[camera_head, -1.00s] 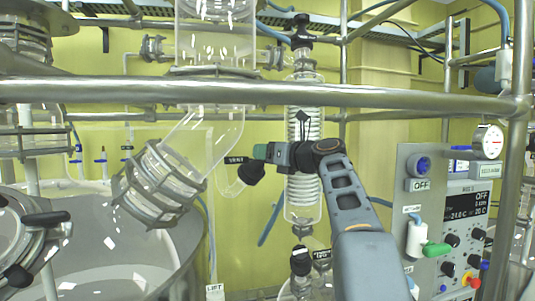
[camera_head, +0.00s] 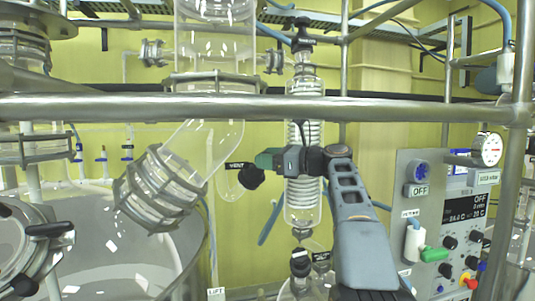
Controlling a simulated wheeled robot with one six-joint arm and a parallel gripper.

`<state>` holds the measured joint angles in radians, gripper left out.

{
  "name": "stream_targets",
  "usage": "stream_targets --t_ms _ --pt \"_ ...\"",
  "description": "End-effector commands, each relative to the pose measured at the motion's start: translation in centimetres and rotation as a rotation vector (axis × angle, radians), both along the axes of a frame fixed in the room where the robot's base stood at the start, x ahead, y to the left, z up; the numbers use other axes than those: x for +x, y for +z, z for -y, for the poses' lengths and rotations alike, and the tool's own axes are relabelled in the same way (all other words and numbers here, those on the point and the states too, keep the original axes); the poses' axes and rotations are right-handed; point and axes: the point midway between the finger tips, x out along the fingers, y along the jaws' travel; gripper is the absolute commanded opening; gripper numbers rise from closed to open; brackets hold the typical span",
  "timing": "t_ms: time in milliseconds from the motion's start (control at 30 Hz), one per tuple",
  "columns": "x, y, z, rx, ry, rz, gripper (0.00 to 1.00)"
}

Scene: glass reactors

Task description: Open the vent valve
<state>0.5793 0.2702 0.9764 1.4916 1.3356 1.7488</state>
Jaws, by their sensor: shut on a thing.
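The vent valve shows in the head view by a small black VENT label (camera_head: 236,165) and a round black knob (camera_head: 251,177) on a glass branch, left of the coiled glass condenser. My gripper (camera_head: 276,159) reaches in from the lower right, its jaws pointing left, just above and right of the knob. It is shut on a dark green piece (camera_head: 265,159), which looks like the valve's handle. The jaws hide much of this piece, so its join to the valve does not show clearly.
A steel rail (camera_head: 260,106) crosses in front above my arm. The glass condenser (camera_head: 303,208) stands close behind my gripper. A large angled glass flange (camera_head: 158,188) is at left. A control panel (camera_head: 440,220) with knobs and a green handle stands at right.

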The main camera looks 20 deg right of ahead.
Motion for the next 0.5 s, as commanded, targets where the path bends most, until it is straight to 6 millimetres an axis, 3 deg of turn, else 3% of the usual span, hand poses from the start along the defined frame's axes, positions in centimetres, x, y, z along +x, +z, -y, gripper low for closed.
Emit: stream_targets --t_ms 500 --pt "-0.02 -0.06 -0.02 -0.186 0.221 0.125 0.29"
